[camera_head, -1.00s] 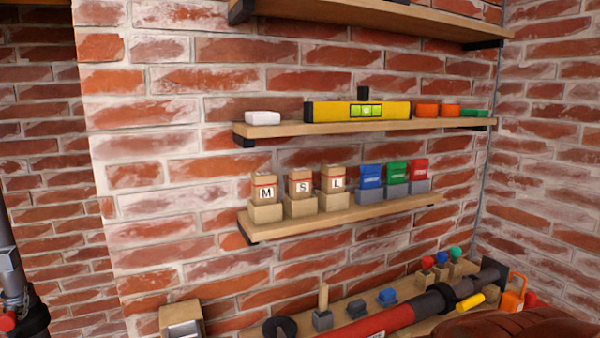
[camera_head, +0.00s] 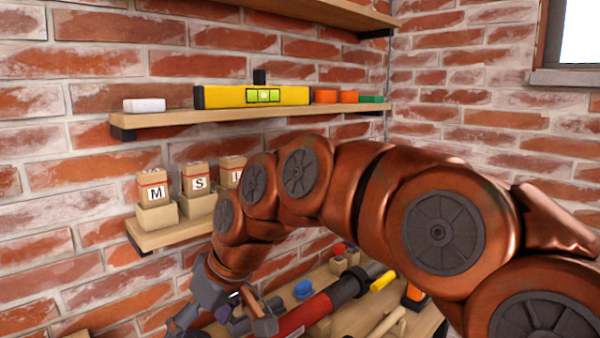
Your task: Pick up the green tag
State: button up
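No tag-shaped green item shows now. The part of the lower wall shelf (camera_head: 150,238) where a green packet stood between a blue and a red one is hidden behind my arm. A small flat green piece (camera_head: 371,99) lies at the right end of the upper shelf, beside two orange pieces (camera_head: 337,97); I cannot tell if it is the tag. My gripper (camera_head: 224,318) is at the bottom, left of centre, pointing down in front of the bench. Its fingers are spread apart and nothing shows held between them.
Boxes marked M (camera_head: 155,192) and S (camera_head: 196,183) stand on the lower shelf, with a third partly covered by my arm. A yellow level (camera_head: 250,96) and a white block (camera_head: 144,105) sit on the upper shelf. A red tube (camera_head: 303,315) and tools crowd the bench.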

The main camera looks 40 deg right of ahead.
jog(key=w+d+r+t+y+b, duration=0.25)
jog(key=w+d+r+t, duration=0.35)
jog(key=w+d+r, duration=0.8)
jog(key=w+d+r+t, duration=0.1)
jog(key=d, duration=0.3)
jog(key=w+d+r+t+h+b, duration=0.1)
jog(key=w+d, duration=0.1)
jog(key=d, duration=0.1)
jog(key=w+d+r+t+b, duration=0.1)
jog(key=w+d, duration=0.1)
jog(key=d, duration=0.2)
jog(key=shift+d+r+m+t+h, duration=0.3)
jog(key=shift+m+h, duration=0.05)
jog(key=shift+m, duration=0.05)
jog(key=shift+w+d+r+m+t+h, duration=0.1)
jog(key=shift+w+d+m+t+h, duration=0.25)
jog(key=shift+d, duration=1.75)
jog(key=shift+w+d+r+m+t+h, duration=0.1)
jog(key=shift+w+d+m+t+h, duration=0.25)
jog(key=shift+d, duration=1.7)
jog(key=shift+w+d+m+t+h, duration=0.1)
jog(key=shift+w+d+t+h, duration=0.3)
jog(key=shift+d, duration=1.7)
jog(key=x, duration=0.3)
jog(key=shift+w+a+p, duration=0.15)
jog(key=shift+a+p, duration=0.2)
jog(key=shift+p, duration=0.05)
jog(key=shift+w+f, duration=0.15)
jog(key=shift+w, duration=0.55)
